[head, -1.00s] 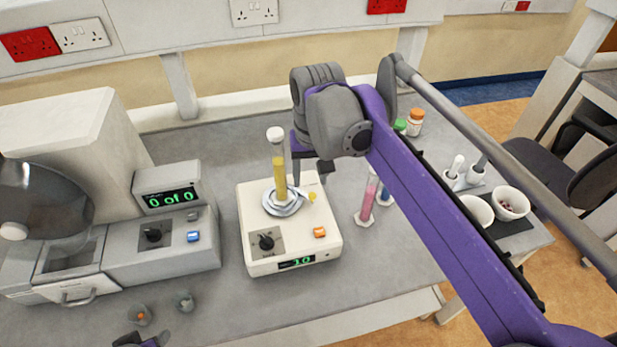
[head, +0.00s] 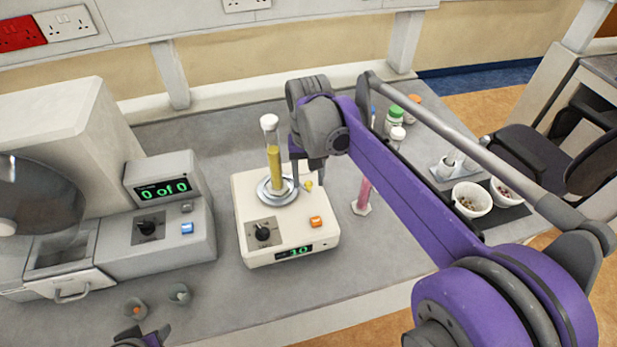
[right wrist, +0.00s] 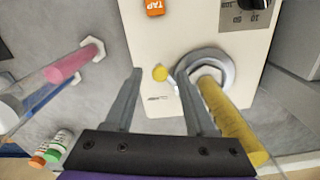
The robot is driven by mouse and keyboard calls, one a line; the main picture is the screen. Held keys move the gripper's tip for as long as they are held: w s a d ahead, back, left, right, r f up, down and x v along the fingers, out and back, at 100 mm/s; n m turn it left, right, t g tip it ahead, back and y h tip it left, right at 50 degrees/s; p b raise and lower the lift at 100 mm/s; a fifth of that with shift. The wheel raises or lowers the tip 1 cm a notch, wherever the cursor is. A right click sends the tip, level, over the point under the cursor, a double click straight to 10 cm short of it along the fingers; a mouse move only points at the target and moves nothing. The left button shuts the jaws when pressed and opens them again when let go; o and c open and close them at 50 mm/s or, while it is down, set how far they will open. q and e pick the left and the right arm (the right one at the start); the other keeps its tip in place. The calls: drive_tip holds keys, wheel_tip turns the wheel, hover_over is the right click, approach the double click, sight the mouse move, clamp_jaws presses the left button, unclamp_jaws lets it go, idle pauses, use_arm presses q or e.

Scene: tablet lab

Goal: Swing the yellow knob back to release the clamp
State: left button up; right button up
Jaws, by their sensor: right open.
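The yellow knob (head: 308,186) is a small ball at the right side of the grey clamp ring (head: 264,193) on the cream tapping machine (head: 285,235). A clear cylinder with yellow contents (head: 273,160) stands in the ring. My right gripper (head: 307,178) is low over the machine's back right. In the right wrist view its open fingers (right wrist: 160,76) lie either side of the knob (right wrist: 160,73), with a visible gap on both sides. The cylinder (right wrist: 228,120) is just beyond one finger.
A cylinder with pink contents (head: 363,193) stands close to the machine's right. Bottles (head: 394,118) and white bowls (head: 471,198) are farther right. A grey machine reading "0 of 0" (head: 163,189) stands left.

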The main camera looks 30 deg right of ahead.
drive_tip(key=shift+f, duration=0.2)
drive_tip(key=shift+c, duration=0.2)
clamp_jaws()
use_arm(q)
drive_tip(key=shift+s+f, duration=0.1)
drive_tip(key=shift+f, duration=0.05)
use_arm(e)
drive_tip(key=shift+s+a+m, duration=0.1)
drive_tip(key=shift+a+m, duration=0.15)
drive_tip(key=shift+m, duration=0.45)
drive_tip(key=shift+a+m, duration=0.2)
drive_tip(key=shift+m, duration=0.5)
drive_tip(key=shift+o, duration=0.2)
unclamp_jaws()
